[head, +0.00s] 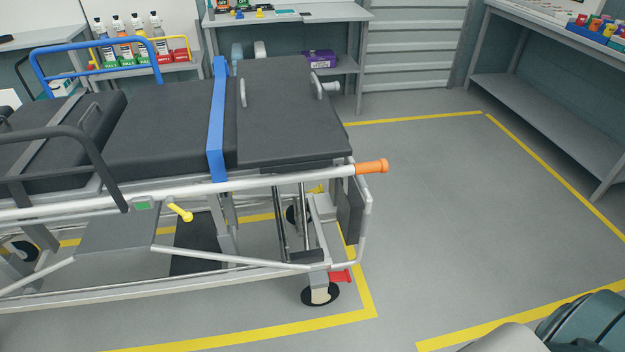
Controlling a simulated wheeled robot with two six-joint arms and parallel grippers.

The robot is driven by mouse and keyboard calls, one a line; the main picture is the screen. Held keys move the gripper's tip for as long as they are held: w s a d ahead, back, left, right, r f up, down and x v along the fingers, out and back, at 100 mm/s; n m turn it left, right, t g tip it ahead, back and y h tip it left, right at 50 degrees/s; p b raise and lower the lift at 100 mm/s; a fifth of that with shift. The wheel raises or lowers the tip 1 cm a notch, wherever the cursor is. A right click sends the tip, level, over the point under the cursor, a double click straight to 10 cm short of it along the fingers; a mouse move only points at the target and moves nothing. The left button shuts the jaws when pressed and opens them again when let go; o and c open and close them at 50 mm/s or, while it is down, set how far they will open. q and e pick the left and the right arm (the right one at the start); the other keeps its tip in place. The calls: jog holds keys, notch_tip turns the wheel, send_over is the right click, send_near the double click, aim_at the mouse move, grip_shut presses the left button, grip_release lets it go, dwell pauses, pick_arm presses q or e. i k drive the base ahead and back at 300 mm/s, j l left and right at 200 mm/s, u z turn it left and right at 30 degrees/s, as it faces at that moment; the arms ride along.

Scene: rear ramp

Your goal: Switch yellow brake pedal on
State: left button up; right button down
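A stretcher with a black mattress (160,125) stands on wheels at the left and middle. A small yellow piece (317,189) shows behind its end frame, just above the far wheel (298,214); it may be the yellow brake pedal, but it is partly hidden and its position cannot be told. A yellow-tipped lever (180,212) sticks out below the near side rail. A red pedal (341,276) sits at the near wheel (320,294). Neither of my grippers is in view; only part of my arm shows at the bottom right.
An orange grip (371,167) juts from the stretcher's rail end. A blue strap (217,120) crosses the mattress. Yellow lines (370,280) mark the floor. The floor right of the stretcher (460,220) is clear, up to a grey workbench (555,110). Another bench (290,17) stands behind.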

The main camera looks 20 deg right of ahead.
aim_at(318, 189)
jog(key=i+l, duration=0.1)
jog(key=l, duration=0.6)
jog(key=i+l, duration=0.1)
jog(key=l, duration=0.65)
jog(key=i+l+u, duration=0.1)
jog(key=l, duration=0.6)
jog(key=i+l, duration=0.1)
jog(key=l, duration=0.65)
jog(key=i+l, duration=0.15)
jog(key=l, duration=0.2)
jog(key=i+l, duration=0.15)
jog(key=l, duration=0.2)
jog(key=i+l+u, duration=0.1)
jog(key=l, duration=0.25)
jog(key=i+l, duration=0.15)
jog(key=l, duration=0.2)
jog(key=i+l, duration=0.15)
jog(key=l, duration=0.2)
jog(key=i+l, duration=0.15)
jog(key=l, duration=0.2)
jog(key=i+l+u, duration=0.1)
jog(key=l, duration=0.25)
jog(key=i+l, duration=0.5)
jog(key=l, duration=0.2)
